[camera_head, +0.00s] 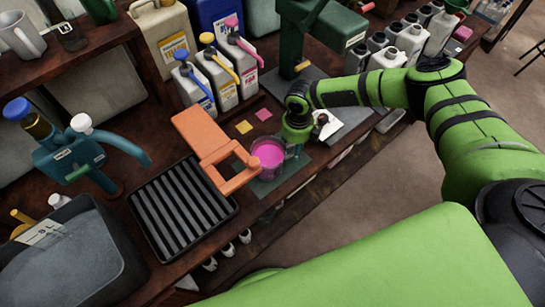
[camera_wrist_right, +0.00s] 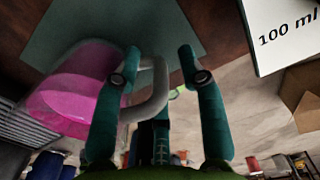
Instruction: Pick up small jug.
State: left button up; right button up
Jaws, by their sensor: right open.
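In the right wrist view the pink jug (camera_wrist_right: 75,92) is at left. Its pale grey handle (camera_wrist_right: 160,88) shows in the space between my right fingers. My right gripper (camera_head: 297,133) is beside the jug, on its right. In the wrist view my right gripper (camera_wrist_right: 158,60) is open, with a finger on each side of the handle. Contact cannot be told. My left gripper is out of view.
The orange stand (camera_head: 205,135) reaches close over the jug's left. A black slatted tray (camera_head: 182,208) lies further left. Pump bottles (camera_head: 217,70) stand behind. A white card marked "100 ml" (camera_wrist_right: 285,30) is at upper right in the wrist view. Several grey bottles (camera_head: 412,42) stand at back right.

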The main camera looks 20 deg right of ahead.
jog(key=shift+r, duration=0.1)
grip_shut()
jog(key=shift+r, duration=0.15)
